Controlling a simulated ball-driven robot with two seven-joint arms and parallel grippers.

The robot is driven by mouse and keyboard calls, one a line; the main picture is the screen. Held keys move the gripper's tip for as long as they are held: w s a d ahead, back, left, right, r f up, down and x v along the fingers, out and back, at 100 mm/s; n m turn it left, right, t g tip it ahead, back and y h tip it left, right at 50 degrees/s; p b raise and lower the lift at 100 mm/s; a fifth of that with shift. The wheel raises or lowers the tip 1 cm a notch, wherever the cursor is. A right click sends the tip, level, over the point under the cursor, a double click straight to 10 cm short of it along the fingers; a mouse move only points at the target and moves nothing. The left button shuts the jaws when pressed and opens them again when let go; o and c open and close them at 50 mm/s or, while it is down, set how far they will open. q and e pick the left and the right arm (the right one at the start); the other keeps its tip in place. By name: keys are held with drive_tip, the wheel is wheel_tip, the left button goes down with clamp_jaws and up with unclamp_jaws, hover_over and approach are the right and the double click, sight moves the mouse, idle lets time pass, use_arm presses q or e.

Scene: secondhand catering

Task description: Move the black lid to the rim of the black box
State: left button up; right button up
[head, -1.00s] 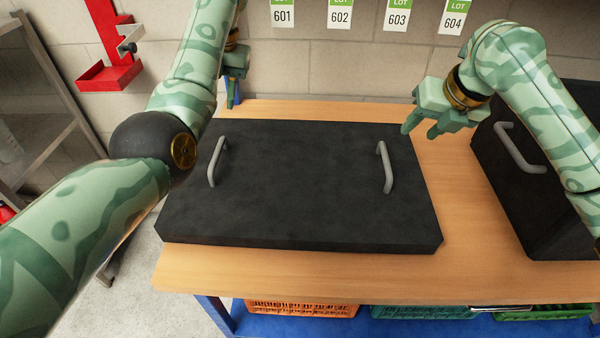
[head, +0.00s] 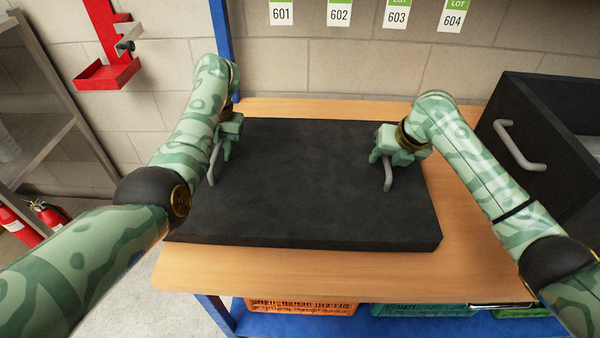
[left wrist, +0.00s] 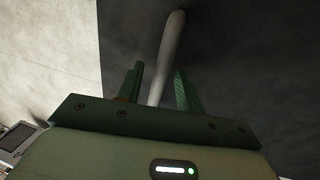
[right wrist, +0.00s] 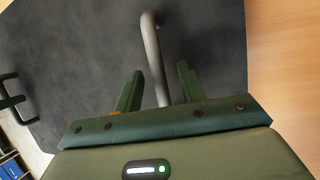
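The black lid (head: 300,200) lies flat on the wooden table, with a grey handle near each end. My left gripper (head: 222,152) is at the left handle (head: 213,165). In the left wrist view its open fingers (left wrist: 160,88) stand either side of the handle (left wrist: 170,50), with gaps showing. My right gripper (head: 386,160) is at the right handle (head: 388,178). In the right wrist view its open fingers (right wrist: 158,90) stand either side of that handle (right wrist: 153,45), also with gaps. The black box (head: 555,140) stands open-topped at the right, with a grey handle on its side.
The wooden table (head: 300,272) has bare strips in front of the lid and between lid and box. Orange (head: 300,307) and green (head: 420,311) crates sit on the blue shelf below. A red wall bracket (head: 108,72) and fire extinguishers (head: 18,225) are at the left.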

use_arm(q)
drive_tip(key=shift+f, duration=0.35)
use_arm(e)
drive_tip(key=shift+w+f, duration=0.15)
drive_tip(key=shift+f, duration=0.2)
use_arm(q)
clamp_jaws()
use_arm(e)
clamp_jaws()
use_arm(q)
drive_tip(key=shift+r, duration=0.15)
use_arm(e)
drive_tip(key=shift+r, duration=0.15)
